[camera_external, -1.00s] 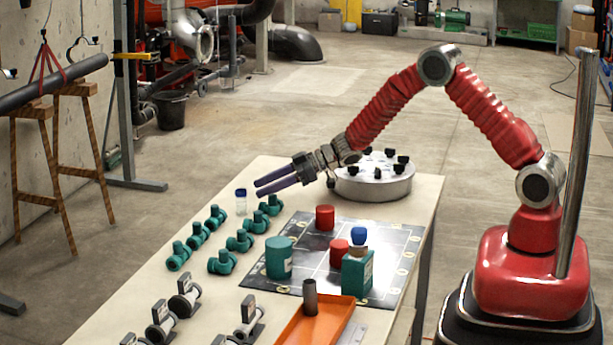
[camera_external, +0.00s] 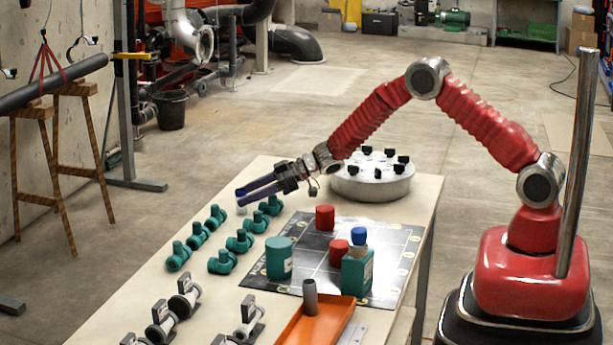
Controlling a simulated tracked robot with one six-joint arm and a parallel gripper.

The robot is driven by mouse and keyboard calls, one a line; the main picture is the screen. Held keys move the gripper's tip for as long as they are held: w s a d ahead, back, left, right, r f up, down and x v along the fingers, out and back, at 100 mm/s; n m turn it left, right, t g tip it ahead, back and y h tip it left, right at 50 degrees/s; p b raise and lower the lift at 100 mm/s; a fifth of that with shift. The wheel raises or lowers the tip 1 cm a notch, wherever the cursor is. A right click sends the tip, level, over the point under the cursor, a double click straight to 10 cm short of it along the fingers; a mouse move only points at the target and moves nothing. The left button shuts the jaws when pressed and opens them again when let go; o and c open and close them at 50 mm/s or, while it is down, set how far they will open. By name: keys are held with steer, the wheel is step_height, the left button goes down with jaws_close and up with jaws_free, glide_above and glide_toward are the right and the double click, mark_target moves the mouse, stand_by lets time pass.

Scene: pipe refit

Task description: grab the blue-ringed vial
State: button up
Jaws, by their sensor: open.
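The blue-ringed vial (camera_external: 241,211) stands at the far left edge of the table, just beyond the green valve fittings. Only a small pale part of its base shows below my fingers; its blue top is hidden. My gripper (camera_external: 239,198) is open, with its two long dark fingers pointing left at the vial's place. The fingertips overlap the vial in the picture. I cannot tell whether the vial is between the fingers or behind them, or whether they touch it.
Several green valve fittings (camera_external: 240,241) stand close in front of the vial. A round metal flange (camera_external: 372,183) with black knobs lies under my arm. A dark mat (camera_external: 393,276) holds red and green containers and a blue-capped bottle (camera_external: 357,272). An orange tray (camera_external: 318,322) is nearer.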

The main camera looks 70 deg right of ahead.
steer(key=shift+c, duration=0.6)
steer(key=c, duration=1)
step_height(320, 180, up, 10)
stand_by(0.7)
